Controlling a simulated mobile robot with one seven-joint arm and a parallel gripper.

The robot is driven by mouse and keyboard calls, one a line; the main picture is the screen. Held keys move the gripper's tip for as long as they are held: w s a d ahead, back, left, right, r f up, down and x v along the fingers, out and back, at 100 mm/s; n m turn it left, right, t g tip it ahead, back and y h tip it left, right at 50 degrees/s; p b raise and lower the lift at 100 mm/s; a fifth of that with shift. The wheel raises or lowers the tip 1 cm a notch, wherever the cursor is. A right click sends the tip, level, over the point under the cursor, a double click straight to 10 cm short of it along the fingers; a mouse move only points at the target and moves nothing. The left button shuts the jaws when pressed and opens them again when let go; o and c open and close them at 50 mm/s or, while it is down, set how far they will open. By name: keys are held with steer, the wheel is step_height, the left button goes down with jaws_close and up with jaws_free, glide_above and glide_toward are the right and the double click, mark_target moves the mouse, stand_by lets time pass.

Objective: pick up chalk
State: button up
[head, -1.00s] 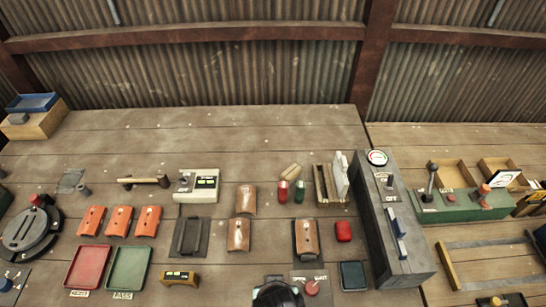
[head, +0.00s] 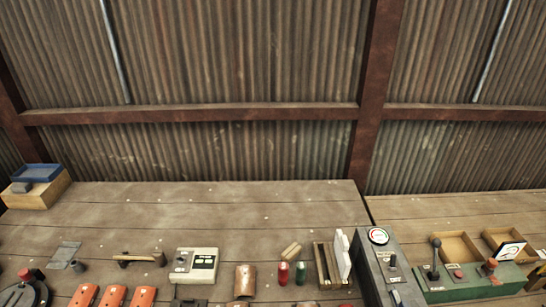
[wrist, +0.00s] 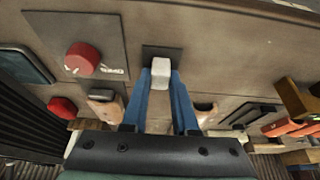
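The chalk (wrist: 160,72) shows as a short white block in the wrist view, at the fingertips of my gripper (wrist: 161,78). The two blue fingers lie against its left and right sides, so the gripper looks shut on it. A small dark pad (wrist: 163,52) lies just beyond the chalk on the bench. I cannot tell whether the chalk touches the pad. Neither the chalk nor my gripper shows in the head view now.
A red knob (wrist: 82,58) on a grey plate and a dark tray (wrist: 22,65) stand left of the gripper in the wrist view. In the head view, a grey control box (head: 390,265) stands right of centre.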

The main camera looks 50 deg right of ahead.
jaws_close()
steer(key=shift+r, duration=0.15)
